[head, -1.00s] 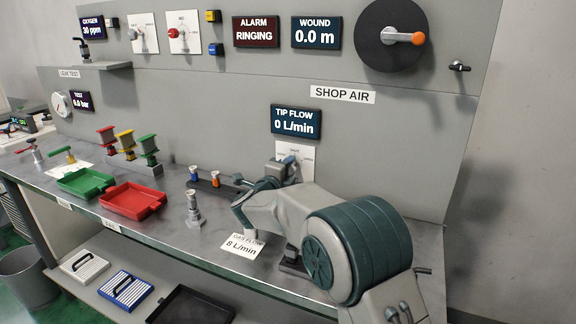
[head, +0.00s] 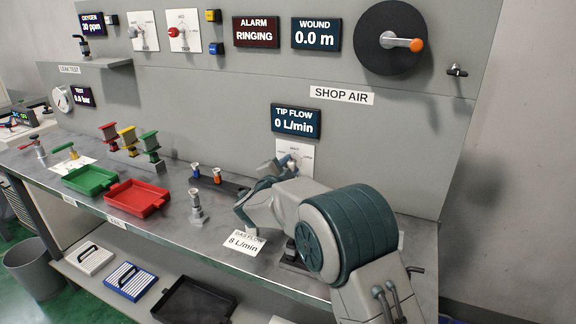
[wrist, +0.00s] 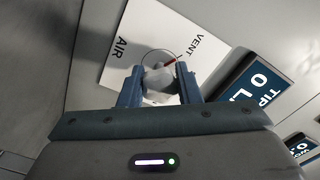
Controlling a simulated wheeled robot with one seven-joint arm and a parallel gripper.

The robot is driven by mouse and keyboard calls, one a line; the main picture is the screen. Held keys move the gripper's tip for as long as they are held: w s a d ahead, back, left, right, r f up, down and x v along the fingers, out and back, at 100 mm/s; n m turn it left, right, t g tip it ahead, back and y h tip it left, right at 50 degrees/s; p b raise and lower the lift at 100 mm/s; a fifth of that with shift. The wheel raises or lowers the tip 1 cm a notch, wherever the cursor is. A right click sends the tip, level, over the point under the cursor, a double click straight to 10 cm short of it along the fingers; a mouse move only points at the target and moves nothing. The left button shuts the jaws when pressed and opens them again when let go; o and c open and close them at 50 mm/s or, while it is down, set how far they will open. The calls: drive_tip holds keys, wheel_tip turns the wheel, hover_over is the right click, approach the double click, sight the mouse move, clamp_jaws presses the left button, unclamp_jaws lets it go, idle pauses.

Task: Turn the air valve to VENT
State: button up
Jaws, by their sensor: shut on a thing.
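The air valve is a knob on a white plate (head: 308,151) below the tip flow display, on the grey back panel. In the wrist view the plate (wrist: 118,72) carries the words AIR and VENT. My gripper (wrist: 159,87) is shut on the pale valve knob (wrist: 157,77), one blue finger on each side. A small red mark (wrist: 170,62) shows beside the knob, on the side of the word VENT. In the head view my gripper (head: 290,164) is at the plate and mostly covers the knob.
The tip flow display (head: 296,121) reads 0 L/min, just above the valve. A gas flow card (head: 243,243) reads 8 L/min on the bench. A grey post (head: 196,208), a red tray (head: 136,198) and a green tray (head: 90,180) stand to the left.

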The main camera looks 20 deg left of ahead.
drive_tip(key=shift+f, duration=0.1)
idle(0.3)
drive_tip(key=o, duration=1)
drive_tip(key=shift+c, duration=0.2)
drive_tip(key=s, duration=0.4)
drive_tip(key=s+b, duration=0.1)
drive_tip(key=s, duration=0.4)
drive_tip(key=s+a, duration=0.1)
drive_tip(key=s, duration=0.4)
drive_tip(key=shift+a, duration=0.1)
drive_tip(key=shift+w, duration=0.1)
